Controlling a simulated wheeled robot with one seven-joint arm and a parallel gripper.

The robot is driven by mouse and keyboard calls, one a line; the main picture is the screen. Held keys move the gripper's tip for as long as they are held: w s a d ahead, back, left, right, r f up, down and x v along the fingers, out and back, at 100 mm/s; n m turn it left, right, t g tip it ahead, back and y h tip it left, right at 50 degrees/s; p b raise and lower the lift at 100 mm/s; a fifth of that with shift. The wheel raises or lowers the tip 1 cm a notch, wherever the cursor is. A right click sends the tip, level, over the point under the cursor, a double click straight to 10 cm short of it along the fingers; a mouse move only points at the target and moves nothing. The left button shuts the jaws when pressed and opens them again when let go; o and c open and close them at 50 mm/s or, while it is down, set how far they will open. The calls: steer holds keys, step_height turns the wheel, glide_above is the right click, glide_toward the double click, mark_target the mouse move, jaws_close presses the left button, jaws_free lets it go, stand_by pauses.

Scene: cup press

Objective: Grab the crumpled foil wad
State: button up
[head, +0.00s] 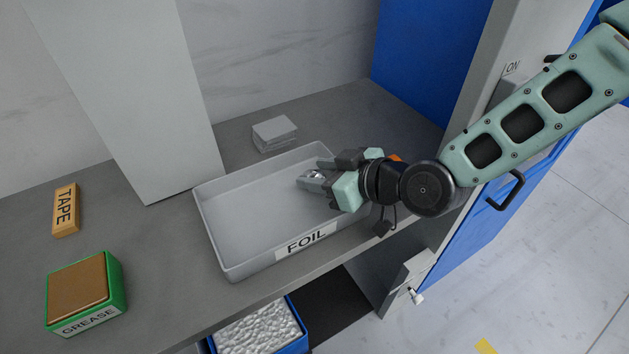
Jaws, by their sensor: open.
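The crumpled foil wad (316,174) is a small shiny silver lump at the right end of the grey tray labelled FOIL (240,256). My gripper (313,172) reaches into the tray from the right. Its jaws are open, with one finger on the far side of the wad and one on the near side. The fingers partly hide the wad. I cannot tell whether either finger touches it.
A small grey block (274,133) lies behind the tray. A pale panel (140,90) stands behind its left side. A blue bin (258,330) sits below the counter's front edge.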

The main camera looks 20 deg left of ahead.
steer(key=c, duration=0.7)
steer(key=shift+c, duration=0.2)
